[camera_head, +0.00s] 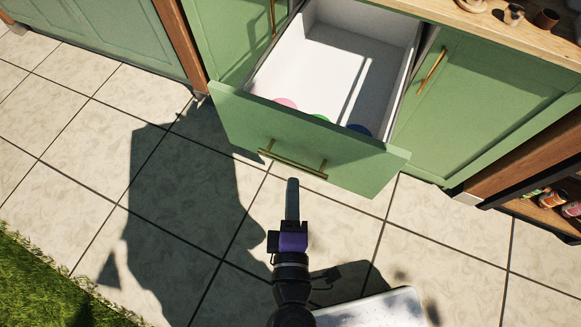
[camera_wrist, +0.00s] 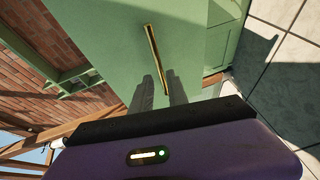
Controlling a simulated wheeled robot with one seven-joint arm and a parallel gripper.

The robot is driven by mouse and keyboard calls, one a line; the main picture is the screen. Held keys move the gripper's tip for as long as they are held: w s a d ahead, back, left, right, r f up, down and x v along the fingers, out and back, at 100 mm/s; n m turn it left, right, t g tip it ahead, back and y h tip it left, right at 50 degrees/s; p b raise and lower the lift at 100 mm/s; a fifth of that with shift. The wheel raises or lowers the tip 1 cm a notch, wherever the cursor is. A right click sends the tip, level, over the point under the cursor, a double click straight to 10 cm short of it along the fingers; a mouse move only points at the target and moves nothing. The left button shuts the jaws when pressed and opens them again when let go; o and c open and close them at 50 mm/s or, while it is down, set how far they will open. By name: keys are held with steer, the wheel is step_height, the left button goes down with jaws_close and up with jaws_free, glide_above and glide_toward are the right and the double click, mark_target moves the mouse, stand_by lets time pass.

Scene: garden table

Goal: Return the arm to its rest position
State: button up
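My arm reaches up from the bottom of the head view. My gripper (camera_head: 292,184) points at the front of a green drawer (camera_head: 300,140), just below its brass bar handle (camera_head: 292,164) in the picture. In the wrist view the two grey fingers of my gripper (camera_wrist: 160,80) stand apart with a gap between them, and nothing is held. The handle (camera_wrist: 153,48) runs beyond the fingertips, its lower end showing near the gap. I cannot tell whether the fingers touch it. The drawer is pulled out, with a white inside.
Pink (camera_head: 286,103), green (camera_head: 319,117) and blue (camera_head: 359,130) round things lie inside the drawer by its front. Green cabinet doors (camera_head: 480,110) flank it. A wooden top (camera_head: 530,35) holds small pots. An open shelf with cans (camera_head: 552,198) is at right.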

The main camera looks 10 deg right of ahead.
steer(key=s+a+m+g+y, duration=0.2)
steer(key=s+a+m+y, duration=0.15)
steer(key=y, duration=0.35)
steer(key=s+d+r+m+h, duration=0.1)
steer(key=s+d+r+m, duration=0.25)
steer(key=s+d, duration=0.2)
steer(key=s+d+r+m+t+h, duration=0.1)
steer(key=s+d+r+m, duration=0.1)
steer(key=s+d+m, duration=0.35)
steer(key=s+d+r+m+h, duration=0.1)
steer(key=s+d+r+m, duration=0.15)
steer(key=d, duration=0.45)
step_height(320, 180, up, 12)
steer(key=s+p, duration=0.1)
steer(key=p, duration=1.1)
steer(key=shift+s+d+r+n, duration=0.15)
steer(key=shift+r+n, duration=0.1)
steer(key=shift+n, duration=0.05)
